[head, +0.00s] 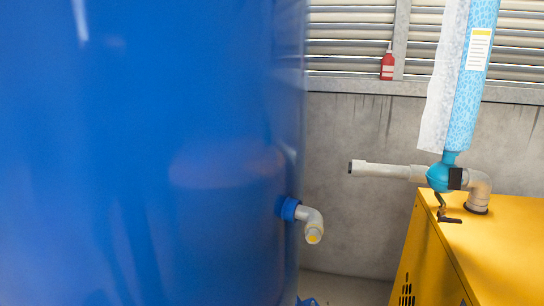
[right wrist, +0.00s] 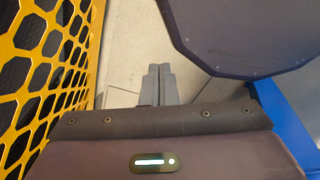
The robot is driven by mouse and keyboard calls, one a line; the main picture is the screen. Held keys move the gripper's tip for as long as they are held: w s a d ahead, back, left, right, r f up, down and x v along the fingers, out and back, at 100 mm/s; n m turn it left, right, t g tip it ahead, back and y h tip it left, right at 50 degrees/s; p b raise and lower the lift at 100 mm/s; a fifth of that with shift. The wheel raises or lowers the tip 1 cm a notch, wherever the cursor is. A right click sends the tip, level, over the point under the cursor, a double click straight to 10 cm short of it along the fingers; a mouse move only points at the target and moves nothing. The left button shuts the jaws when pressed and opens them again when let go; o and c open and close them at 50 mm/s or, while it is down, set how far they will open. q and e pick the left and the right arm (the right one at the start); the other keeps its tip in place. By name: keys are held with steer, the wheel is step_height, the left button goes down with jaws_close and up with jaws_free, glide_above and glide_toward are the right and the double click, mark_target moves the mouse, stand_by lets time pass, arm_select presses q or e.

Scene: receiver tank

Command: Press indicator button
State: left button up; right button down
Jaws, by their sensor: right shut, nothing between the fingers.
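No indicator button can be made out in either view. A large blue tank (head: 150,150) fills the left half of the head view, with a short elbow outlet pipe (head: 312,226) on its right side. A yellow machine housing (head: 490,245) stands at the lower right, with a valve and pipe on its top. My right gripper (right wrist: 158,70) shows in the right wrist view, its two grey fingers together and empty, pointing toward the floor. It touches nothing that I can see. My left gripper is in neither view.
A pale pipe (head: 390,171) sticks out left from the turquoise valve (head: 440,176). A blue patterned column (head: 474,75) rises above it. A red bottle (head: 387,66) stands on the ledge. In the right wrist view, yellow mesh (right wrist: 45,50) is close at left and a blue bar (right wrist: 285,125) at right.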

steer(key=shift+s+f, duration=0.1)
steer(key=shift+s, duration=0.45)
